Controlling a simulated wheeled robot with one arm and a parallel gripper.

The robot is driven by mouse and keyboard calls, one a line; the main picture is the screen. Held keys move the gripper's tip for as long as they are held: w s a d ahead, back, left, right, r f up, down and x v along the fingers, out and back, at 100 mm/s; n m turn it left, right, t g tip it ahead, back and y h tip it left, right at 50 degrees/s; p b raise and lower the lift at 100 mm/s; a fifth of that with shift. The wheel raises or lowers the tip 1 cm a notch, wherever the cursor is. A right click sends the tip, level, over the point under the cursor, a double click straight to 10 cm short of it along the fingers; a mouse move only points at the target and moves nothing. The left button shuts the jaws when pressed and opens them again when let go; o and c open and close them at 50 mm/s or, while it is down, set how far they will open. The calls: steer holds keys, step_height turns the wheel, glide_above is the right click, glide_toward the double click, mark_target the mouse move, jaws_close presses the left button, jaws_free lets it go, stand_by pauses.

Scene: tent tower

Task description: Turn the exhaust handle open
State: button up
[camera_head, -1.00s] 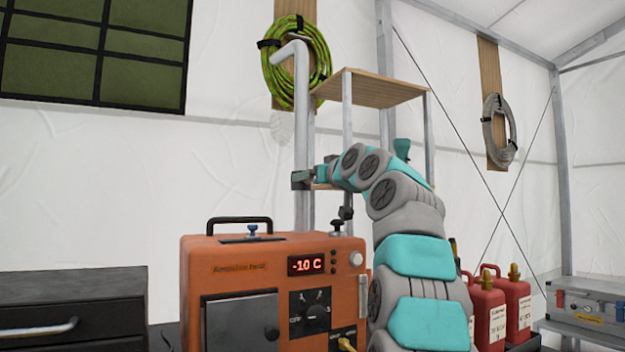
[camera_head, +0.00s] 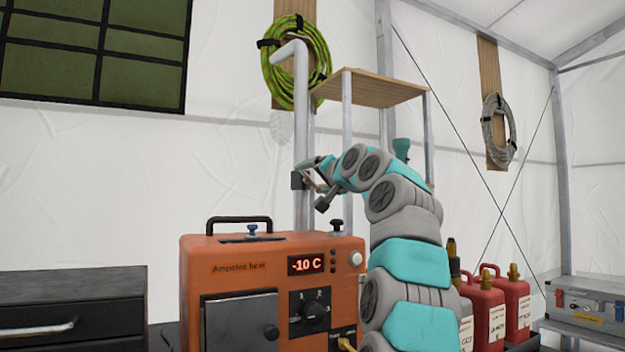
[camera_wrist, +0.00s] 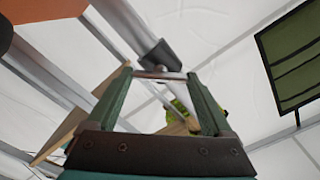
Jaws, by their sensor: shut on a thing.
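The exhaust pipe (camera_head: 301,130) is a grey vertical tube with a bent top, rising behind the orange heater (camera_head: 230,258). A dark fitting (camera_head: 297,180) sits on the pipe; in the wrist view it is a dark collar (camera_wrist: 162,56). The exhaust handle (camera_wrist: 158,74) is a thin metal bar beside the collar. My gripper (camera_head: 313,172) is at the fitting, tilted. In the wrist view my gripper (camera_wrist: 160,78) has its green fingertips shut on the handle. The handle's exact angle is hard to tell in the head view.
A metal frame with a wooden shelf (camera_head: 370,88) stands close behind my arm. A green hose (camera_head: 283,78) hangs behind the pipe. Red canisters (camera_head: 490,306) stand to the right of my arm, and a black drawer unit (camera_head: 85,300) is at the left.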

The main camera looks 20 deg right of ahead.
steer(key=shift+d+m, duration=0.1)
steer(key=shift+m, duration=4.5)
steer(key=shift+f, duration=0.1)
steer(key=o, duration=1.1)
steer(key=shift+o, duration=0.2)
steer(key=shift+s, duration=0.15)
steer(key=s+b, duration=0.2)
steer(key=s, duration=0.5)
steer(key=shift+s+d, duration=0.15)
steer(key=shift+s, duration=0.15)
